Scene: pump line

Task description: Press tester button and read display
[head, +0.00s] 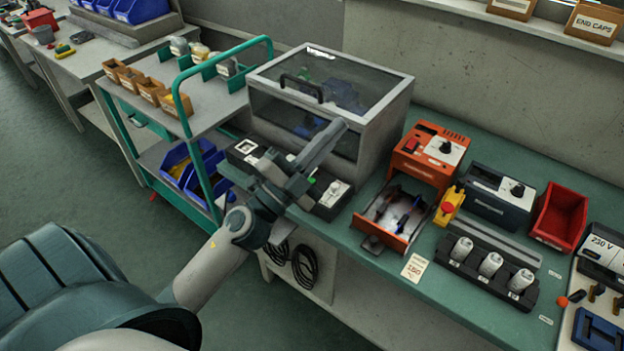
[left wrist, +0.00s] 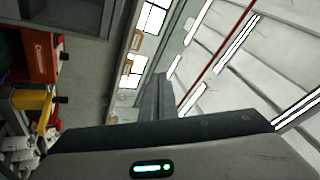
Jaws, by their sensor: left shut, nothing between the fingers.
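The grey enclosure with a dark clear lid (head: 392,95), likely the tester, stands shut at the table's back left. A dark panel strip (head: 238,150) runs along its front, with a white square at its left end, a small green spot (head: 311,180) and a white block (head: 334,193). My left gripper (head: 335,132) is shut and empty, its fingers raised in front of the enclosure and covering part of the strip. In the left wrist view its fingers (left wrist: 158,98) are together. No readable display shows. My right gripper is out of view.
An orange unit (head: 430,150) with an open drawer (head: 374,242) stands right of the enclosure. Beyond are a yellow part (head: 449,206), a dark box (head: 497,200), a rack (head: 470,270) of white cylinders and a red bin (head: 562,212). A green-railed cart (head: 205,170) stands left.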

